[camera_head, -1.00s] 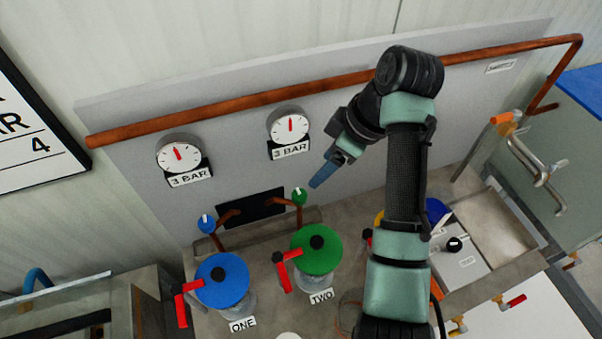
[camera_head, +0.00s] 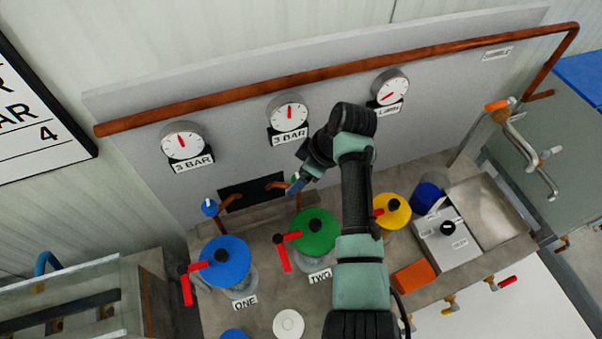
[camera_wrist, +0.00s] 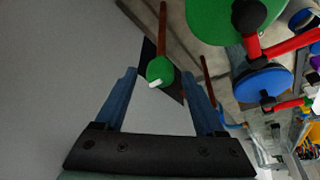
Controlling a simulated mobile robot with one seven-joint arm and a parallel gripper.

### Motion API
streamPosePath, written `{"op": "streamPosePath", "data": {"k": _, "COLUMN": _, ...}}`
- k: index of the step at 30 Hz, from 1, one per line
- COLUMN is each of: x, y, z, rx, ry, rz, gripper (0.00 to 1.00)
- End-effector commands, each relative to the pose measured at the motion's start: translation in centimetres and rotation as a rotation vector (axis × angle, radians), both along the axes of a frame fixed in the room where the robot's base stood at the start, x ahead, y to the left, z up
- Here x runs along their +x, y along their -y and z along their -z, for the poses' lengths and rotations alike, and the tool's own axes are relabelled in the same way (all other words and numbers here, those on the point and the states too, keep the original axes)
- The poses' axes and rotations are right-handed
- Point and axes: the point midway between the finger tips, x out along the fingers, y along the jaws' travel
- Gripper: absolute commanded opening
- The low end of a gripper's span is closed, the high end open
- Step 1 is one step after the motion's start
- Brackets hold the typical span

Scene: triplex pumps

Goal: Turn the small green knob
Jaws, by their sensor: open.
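The small green knob (camera_wrist: 160,70) has a white pointer mark and sits on a copper pipe in the wrist view. It lies ahead of my gripper (camera_wrist: 162,76), between the lines of the two blue fingers, which are apart with nothing held. Whether the knob is within the fingertips' depth I cannot tell. In the head view my gripper (camera_head: 297,184) is at the knob's place, above and behind the large green lid (camera_head: 312,236), and mostly hides the small knob.
A small blue knob (camera_head: 209,207) stands to the left. A blue lid (camera_head: 226,262) with a red handle stands in front of it. Gauges (camera_head: 289,115) hang on the grey panel behind, below a copper pipe (camera_head: 240,96). A yellow lid (camera_head: 392,211) is to the right.

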Motion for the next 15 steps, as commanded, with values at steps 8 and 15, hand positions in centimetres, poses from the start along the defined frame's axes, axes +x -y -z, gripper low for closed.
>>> {"op": "streamPosePath", "data": {"k": 8, "x": 0.0, "y": 0.01, "z": -0.03, "rx": 0.0, "ry": 0.0, "rz": 0.0, "gripper": 0.39}}
{"op": "streamPosePath", "data": {"k": 15, "x": 0.0, "y": 0.02, "z": -0.05, "rx": 0.0, "ry": 0.0, "rz": 0.0, "gripper": 0.0}}
